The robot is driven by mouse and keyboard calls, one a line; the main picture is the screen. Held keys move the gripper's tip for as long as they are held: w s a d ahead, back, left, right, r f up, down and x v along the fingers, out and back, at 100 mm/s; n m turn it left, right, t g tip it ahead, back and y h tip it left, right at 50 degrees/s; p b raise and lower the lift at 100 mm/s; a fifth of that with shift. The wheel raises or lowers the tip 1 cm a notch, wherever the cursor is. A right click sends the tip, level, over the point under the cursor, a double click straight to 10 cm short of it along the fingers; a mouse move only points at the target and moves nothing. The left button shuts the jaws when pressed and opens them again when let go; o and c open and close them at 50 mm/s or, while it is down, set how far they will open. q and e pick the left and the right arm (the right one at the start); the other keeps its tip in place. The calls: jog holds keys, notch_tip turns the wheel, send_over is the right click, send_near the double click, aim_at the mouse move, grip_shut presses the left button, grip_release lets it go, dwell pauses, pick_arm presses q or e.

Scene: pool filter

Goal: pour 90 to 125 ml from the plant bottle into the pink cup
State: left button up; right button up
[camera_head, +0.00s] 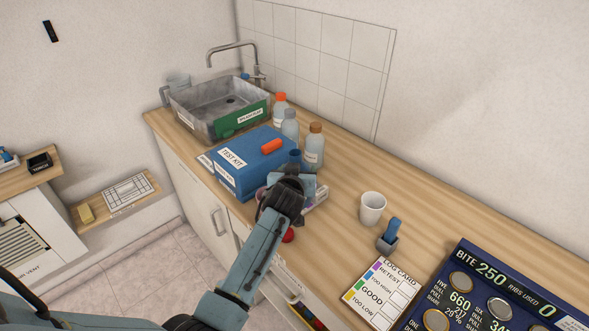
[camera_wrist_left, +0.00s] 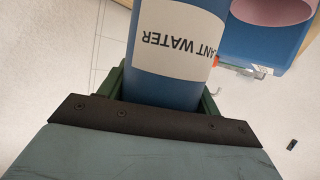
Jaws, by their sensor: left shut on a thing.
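My left gripper (camera_head: 289,182) is over the counter just in front of the blue test kit box, at the end of my left arm. In the left wrist view it is shut on a blue plant bottle (camera_wrist_left: 178,20), whose white label reads "ANT WATER" upside down. Its green fingers (camera_wrist_left: 163,84) are on both sides of the bottle. In the head view the gripper hides most of the bottle; a blue part (camera_head: 295,157) shows behind it. A pink round shape (camera_wrist_left: 275,10), apparently the pink cup, is at the wrist view's upper right. Its contents cannot be seen.
The test kit box (camera_head: 233,183) and several bottles with coloured caps stand behind, near the sink (camera_head: 205,112). A white cup (camera_head: 372,208), a small blue-handled item (camera_head: 389,236), a log card (camera_head: 382,294) and a display panel (camera_head: 490,295) are to the right.

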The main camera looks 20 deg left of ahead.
pick_arm(q)
jog(key=f+n+b, duration=0.1)
jog(key=f+b, duration=0.1)
jog(key=f+n+h+b, duration=0.1)
jog(key=f+b, duration=0.1)
jog(key=f, duration=0.1)
jog(key=d+f+n+h+b, duration=0.1)
jog(key=f+b, duration=0.2)
jog(key=shift+d+f, duration=0.1)
jog(key=shift+f, duration=0.1)
jog(key=n+h+b, duration=0.1)
jog(key=n+b, duration=0.1)
jog(key=b, duration=0.1)
jog(key=f+n+h+b, duration=0.1)
jog(key=n+h+b, duration=0.1)
jog(key=b, duration=0.1)
jog(key=shift+r+n+t+h+p, duration=0.4)
jog(key=shift+r+n+h+p, duration=0.1)
jog(key=shift+r+n+p, duration=0.35)
jog(key=shift+a+r+n+h, duration=0.4)
jog(key=shift+r+n+h, duration=0.1)
jog(key=shift+n, duration=0.25)
jog(key=shift+f, duration=0.15)
jog(key=shift+r+n+t+p, duration=0.25)
jog(key=shift+n+t+p, duration=0.05)
jog(key=shift+n+p, duration=0.25)
